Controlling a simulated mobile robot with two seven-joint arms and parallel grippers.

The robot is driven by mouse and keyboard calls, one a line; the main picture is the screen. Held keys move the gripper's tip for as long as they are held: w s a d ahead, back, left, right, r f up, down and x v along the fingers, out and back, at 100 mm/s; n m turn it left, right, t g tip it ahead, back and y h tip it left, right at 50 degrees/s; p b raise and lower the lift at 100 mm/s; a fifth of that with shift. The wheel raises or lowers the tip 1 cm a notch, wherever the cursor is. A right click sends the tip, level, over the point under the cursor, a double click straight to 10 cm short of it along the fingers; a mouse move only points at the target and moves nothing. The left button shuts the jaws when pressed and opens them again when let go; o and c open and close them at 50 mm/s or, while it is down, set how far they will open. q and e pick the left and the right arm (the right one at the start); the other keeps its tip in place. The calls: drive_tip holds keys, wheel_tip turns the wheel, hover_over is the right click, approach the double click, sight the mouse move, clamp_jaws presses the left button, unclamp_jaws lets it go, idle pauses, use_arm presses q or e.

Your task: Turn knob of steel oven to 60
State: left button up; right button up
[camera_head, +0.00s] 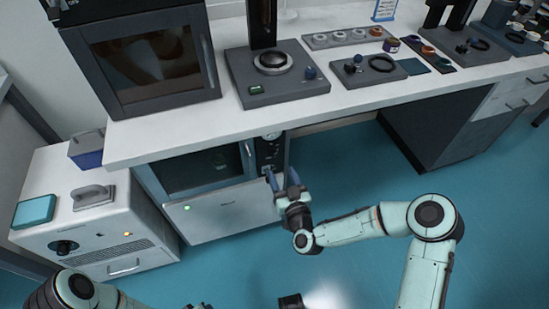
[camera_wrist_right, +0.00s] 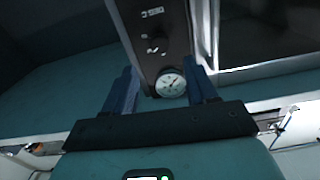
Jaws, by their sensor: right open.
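The steel oven (camera_head: 215,211) stands under the white bench, with a dark glass window and a steel lower front. Its dark control panel (camera_head: 270,157) is on the right side, with a round white gauge (camera_head: 271,136) at the top. In the right wrist view the gauge (camera_wrist_right: 170,84) appears between the fingertips, and a dark knob (camera_wrist_right: 157,44) shows on the panel beyond it. The knob's setting is not readable. My right gripper (camera_head: 283,175) is open and empty in front of the panel. My left arm (camera_head: 80,288) shows at the lower left; its gripper is not clear.
A white cabinet unit (camera_head: 95,222) with its own black knob stands left of the oven. The bench top (camera_head: 150,137) overhangs the oven and carries a dark oven and several instruments. Open blue floor (camera_head: 350,180) lies to the right.

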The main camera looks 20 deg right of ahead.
sight(273, 154)
use_arm(q)
drive_tip(key=shift+g, duration=0.7)
drive_tip(key=s+f, duration=0.1)
drive_tip(key=s+f+b, duration=0.1)
drive_tip(key=s+f, duration=0.1)
drive_tip(key=s, duration=0.1)
drive_tip(key=shift+a+f+b, duration=0.25)
drive_tip(key=shift+a+b, duration=0.05)
use_arm(e)
drive_tip(key=w, duration=0.8)
drive_tip(key=shift+a, duration=0.15)
drive_tip(key=shift+s, duration=0.1)
use_arm(q)
drive_tip(key=shift+w, duration=0.1)
use_arm(e)
drive_tip(key=c, duration=1.1)
